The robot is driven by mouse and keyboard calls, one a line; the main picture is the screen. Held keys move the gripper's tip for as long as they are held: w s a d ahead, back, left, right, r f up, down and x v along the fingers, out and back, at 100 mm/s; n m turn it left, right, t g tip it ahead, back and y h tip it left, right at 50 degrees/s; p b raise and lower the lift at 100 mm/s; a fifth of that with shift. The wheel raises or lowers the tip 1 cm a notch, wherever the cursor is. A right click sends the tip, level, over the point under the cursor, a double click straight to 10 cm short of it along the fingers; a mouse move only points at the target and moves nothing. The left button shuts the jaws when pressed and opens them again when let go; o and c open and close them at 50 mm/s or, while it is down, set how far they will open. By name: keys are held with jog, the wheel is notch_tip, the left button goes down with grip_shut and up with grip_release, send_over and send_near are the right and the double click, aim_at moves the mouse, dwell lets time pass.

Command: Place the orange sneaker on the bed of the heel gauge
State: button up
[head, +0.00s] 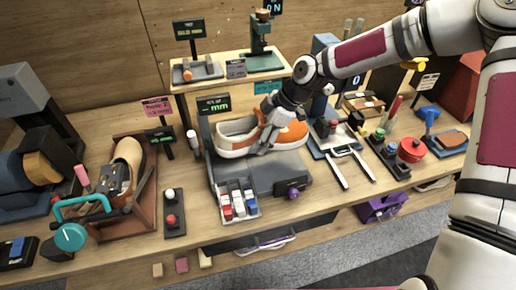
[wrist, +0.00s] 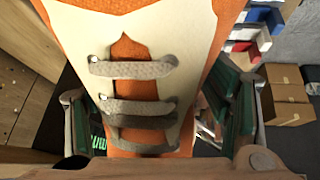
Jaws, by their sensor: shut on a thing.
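The orange and white sneaker (head: 291,134) is in my gripper (head: 265,140), at the middle of the bench in the head view. The fingers close around its middle, with the white heel to the left and the orange toe to the right. In the wrist view the sneaker (wrist: 130,70) fills the middle, its laces between the two fingers. The heel gauge (head: 262,182) is a grey device below it with a dark display reading "mm". The sneaker is over the gauge's bed. I cannot tell whether its sole touches the bed.
A tray of red, white and blue blocks (head: 239,203) sits at the gauge's front left. A wooden shoe stand (head: 127,205) is to the left. A raised shelf (head: 233,71) stands behind. A tray with two prongs (head: 340,140) and a red pot (head: 411,151) are to the right.

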jog(key=shift+w+a+f, duration=0.1)
jog(key=shift+w+f, duration=0.05)
jog(key=shift+f, duration=0.15)
notch_tip(320, 180, down, 9)
jog(key=shift+w+f+p, duration=0.1)
jog(key=shift+p, duration=0.6)
jog(key=o, duration=1.5)
jog(key=shift+f, duration=0.1)
